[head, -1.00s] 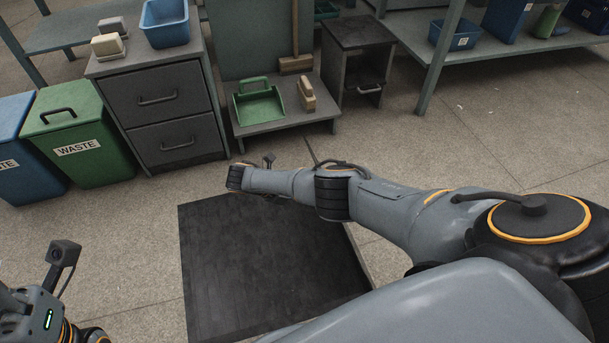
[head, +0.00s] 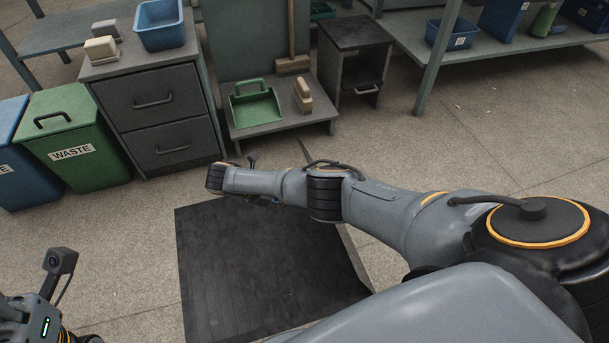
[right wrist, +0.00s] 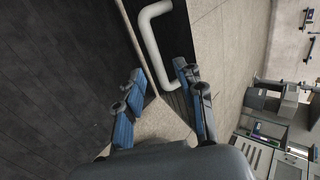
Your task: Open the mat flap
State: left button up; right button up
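The black mat (head: 235,270) lies on the floor in the head view, partly covered by my right arm. A thin dark sliver (head: 304,153) stands out beyond the arm; it may be the flap's edge. In the right wrist view the dark mat surface (right wrist: 60,80) fills the left, bordered by a pale edge. Beside it a white bent handle (right wrist: 152,40) sits on a black panel (right wrist: 178,35). My right gripper (right wrist: 158,75) is open, with the handle's lower end between the fingertips, close to the right finger. My left wrist shows at the lower left; its fingers are out of view.
A green waste bin (head: 75,140) and a blue bin (head: 20,160) stand left of a grey drawer cabinet (head: 155,110). Floor to the right is clear.

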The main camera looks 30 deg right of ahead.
jog(key=v, duration=0.5)
jog(key=shift+r, duration=0.1)
dwell(0.3)
